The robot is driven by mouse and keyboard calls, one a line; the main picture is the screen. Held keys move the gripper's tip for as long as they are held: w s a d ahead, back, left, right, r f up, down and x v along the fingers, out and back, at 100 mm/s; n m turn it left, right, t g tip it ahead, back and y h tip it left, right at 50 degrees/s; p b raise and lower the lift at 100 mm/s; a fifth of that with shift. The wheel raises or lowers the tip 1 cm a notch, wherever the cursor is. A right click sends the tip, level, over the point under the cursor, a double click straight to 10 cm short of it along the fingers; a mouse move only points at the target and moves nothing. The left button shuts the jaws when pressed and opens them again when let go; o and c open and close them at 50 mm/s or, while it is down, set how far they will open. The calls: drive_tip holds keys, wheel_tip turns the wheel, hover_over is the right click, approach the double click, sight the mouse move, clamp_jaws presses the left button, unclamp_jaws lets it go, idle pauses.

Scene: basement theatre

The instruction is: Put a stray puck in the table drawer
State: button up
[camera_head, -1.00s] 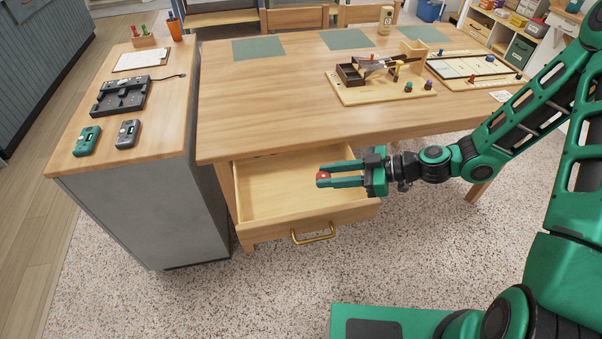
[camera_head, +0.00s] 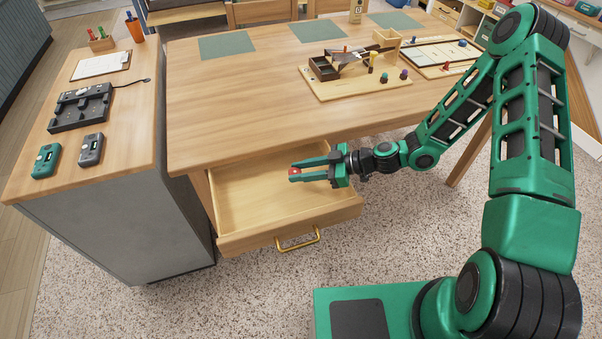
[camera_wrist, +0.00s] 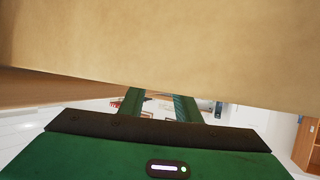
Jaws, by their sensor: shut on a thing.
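A small red puck (camera_head: 294,172) is held between the fingertips of my gripper (camera_head: 297,174) in the head view. The table drawer (camera_head: 250,240) is pulled open below the tabletop, and its visible floor is bare. My gripper and the puck appear over the drawer's inside, pointing left; their exact height above its floor is hard to tell. In the wrist view my gripper's green fingers (camera_wrist: 158,103) reach forward under a broad wooden surface that fills the top of the picture. The puck cannot be made out there.
The wooden table (camera_head: 230,110) above the drawer bears a board with game parts (camera_head: 360,85), a second game board (camera_head: 440,55) and green mats (camera_head: 227,46). A grey cabinet (camera_head: 120,230) stands close at the drawer's left. The speckled floor in front is clear.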

drive_tip(key=shift+s+a+f, duration=0.1)
drive_tip(key=shift+f, duration=0.4)
drive_tip(key=shift+a, duration=0.1)
drive_tip(key=shift+f, duration=0.1)
drive_tip(key=shift+f, duration=0.35)
drive_tip(key=shift+f, duration=0.25)
drive_tip(key=o, duration=1)
